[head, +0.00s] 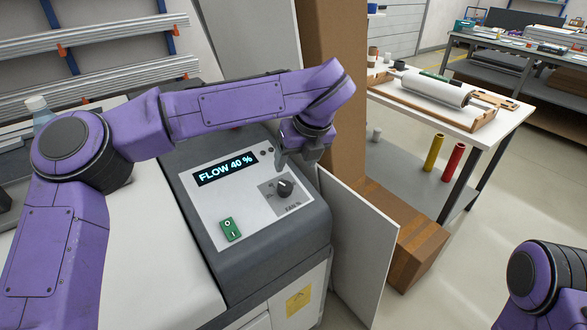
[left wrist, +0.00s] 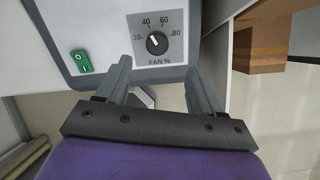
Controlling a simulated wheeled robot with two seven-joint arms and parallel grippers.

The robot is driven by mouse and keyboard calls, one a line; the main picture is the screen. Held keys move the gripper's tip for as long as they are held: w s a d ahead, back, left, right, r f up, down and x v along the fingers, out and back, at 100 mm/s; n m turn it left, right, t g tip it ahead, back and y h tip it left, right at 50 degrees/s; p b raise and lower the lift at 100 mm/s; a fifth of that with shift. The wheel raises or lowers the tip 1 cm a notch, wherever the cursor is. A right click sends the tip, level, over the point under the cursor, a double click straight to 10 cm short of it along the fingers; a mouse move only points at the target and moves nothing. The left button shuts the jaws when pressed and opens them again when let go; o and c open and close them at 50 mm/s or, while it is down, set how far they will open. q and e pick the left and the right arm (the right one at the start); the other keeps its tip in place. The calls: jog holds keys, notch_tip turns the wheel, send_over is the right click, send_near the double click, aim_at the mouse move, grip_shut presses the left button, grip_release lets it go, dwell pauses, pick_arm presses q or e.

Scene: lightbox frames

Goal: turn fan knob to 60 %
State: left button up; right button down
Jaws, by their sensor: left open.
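The black fan knob (head: 284,188) sits on a grey dial plate on the sloped white panel of a grey machine. In the left wrist view the knob (left wrist: 157,43) has a white pointer line aimed up and left, near the 40 mark, above the label FAN %. The display (head: 226,169) reads FLOW 40 %. My left gripper (head: 298,158) is above the knob, on its upper right side in the head view. In the wrist view its open fingers (left wrist: 158,70) point toward the knob, apart from it, with nothing between them. My right gripper is out of view.
A green switch (head: 230,229) is on the panel, left of and below the knob. A tall brown cardboard piece (head: 336,110) stands behind my left gripper. A white board (head: 362,250) leans right of the machine. A white worktable (head: 500,118) stands further right.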

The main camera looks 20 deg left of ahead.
aim_at(286, 185)
pick_arm(q)
jog(key=x, duration=0.2)
jog(key=p+x, duration=0.1)
jog(key=x, duration=0.1)
jog(key=s+p+x, duration=0.1)
jog(key=x, duration=0.1)
jog(key=shift+a+f, duration=0.3)
jog(key=shift+f, duration=0.05)
jog(key=f, duration=0.1)
jog(key=w+f, duration=0.2)
jog(key=shift+a+f, duration=0.1)
jog(key=shift+a, duration=0.25)
jog(key=shift+s, duration=0.3)
jog(key=shift+c, duration=0.6)
jog(key=c, duration=0.9)
